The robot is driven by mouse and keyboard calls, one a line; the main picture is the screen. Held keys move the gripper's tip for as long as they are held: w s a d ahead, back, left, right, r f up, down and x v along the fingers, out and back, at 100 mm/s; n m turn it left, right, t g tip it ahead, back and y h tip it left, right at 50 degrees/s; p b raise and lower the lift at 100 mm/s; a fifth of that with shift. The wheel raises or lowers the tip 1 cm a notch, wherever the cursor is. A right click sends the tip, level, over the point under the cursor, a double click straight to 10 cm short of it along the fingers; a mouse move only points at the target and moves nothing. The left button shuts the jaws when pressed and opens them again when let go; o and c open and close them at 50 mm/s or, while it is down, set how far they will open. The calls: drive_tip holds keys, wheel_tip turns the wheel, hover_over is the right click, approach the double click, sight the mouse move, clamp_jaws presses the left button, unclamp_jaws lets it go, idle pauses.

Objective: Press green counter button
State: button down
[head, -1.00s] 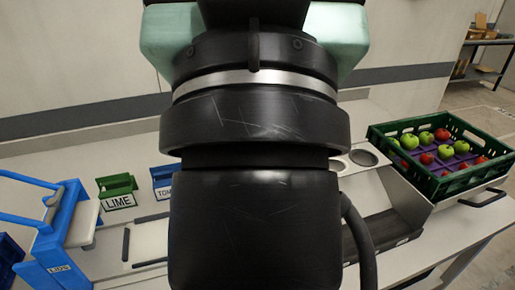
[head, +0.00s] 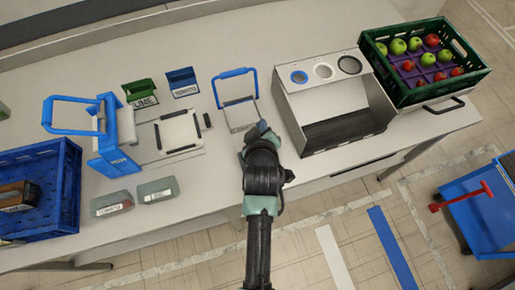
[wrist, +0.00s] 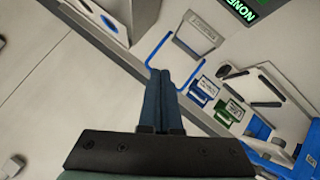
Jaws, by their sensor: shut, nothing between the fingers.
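I cannot make out a green counter button in either view. My gripper (head: 261,127) is shut and empty above the counter (head: 215,180). It is in front of a small tray with a blue handle (head: 240,115). In the wrist view my gripper's two dark blue fingers (wrist: 160,74) lie together, pointing up in the picture. The gripper hides part of the counter there.
A grey unit with three round openings (head: 285,72) stands right of my gripper, beside a green crate (head: 425,92) of apples. Left are a green LIME holder (head: 140,92), a blue holder (head: 181,80), a blue-handled press (head: 112,150) and a blue crate (head: 70,200).

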drive_tip(key=s+f+g+p, duration=0.1)
drive_tip(key=s+f, duration=0.3)
drive_tip(key=shift+s+a+f+n+g, duration=0.3)
drive_tip(key=shift+a+f+n+g, duration=0.05)
drive_tip(key=shift+f+n+g, duration=0.05)
wheel_tip(320, 180, down, 9)
drive_tip(key=b, duration=0.7)
drive_tip(key=shift+r+b, duration=0.1)
drive_tip(key=shift+b, duration=0.25)
idle(1.3)
drive_tip(key=shift+f+b, duration=0.3)
drive_tip(key=shift+f, duration=0.1)
drive_tip(key=shift+f+b, duration=0.45)
drive_tip(key=shift+f, duration=0.1)
idle(0.6)
drive_tip(key=shift+r, duration=0.1)
drive_tip(key=shift+r+p, duration=0.85)
drive_tip(key=shift+p, duration=0.05)
